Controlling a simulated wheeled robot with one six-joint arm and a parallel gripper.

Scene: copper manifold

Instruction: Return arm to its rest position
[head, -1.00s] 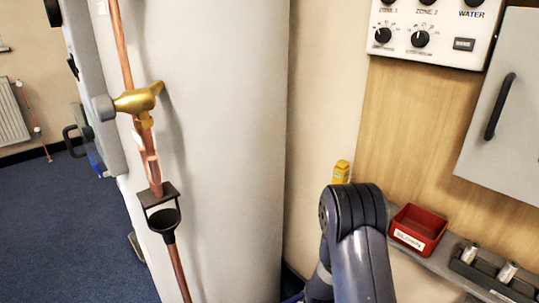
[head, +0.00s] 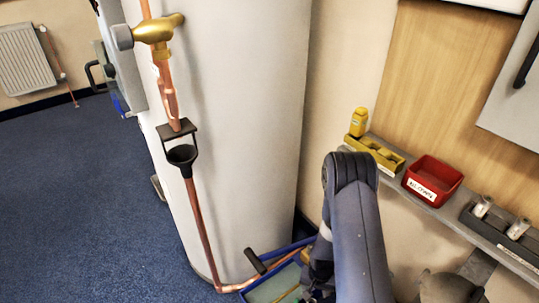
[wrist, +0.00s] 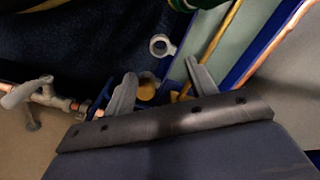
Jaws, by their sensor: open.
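My arm (head: 362,235) rises from the bottom of the head view, bent at a dark ribbed joint, in front of the wall shelf. In the wrist view my gripper (wrist: 163,82) has its two grey fingers spread apart, with nothing held between them. A small round brass-coloured part (wrist: 147,90) shows behind the gap, beside the left finger. A pale ring-shaped fitting (wrist: 161,45) lies beyond the fingertips. In the head view the gripper is mostly hidden low behind my arm.
A blue-edged tray (head: 272,288) lies low beside the arm. The shelf holds a red bin (head: 433,180). Open blue carpet (head: 75,200) lies left.

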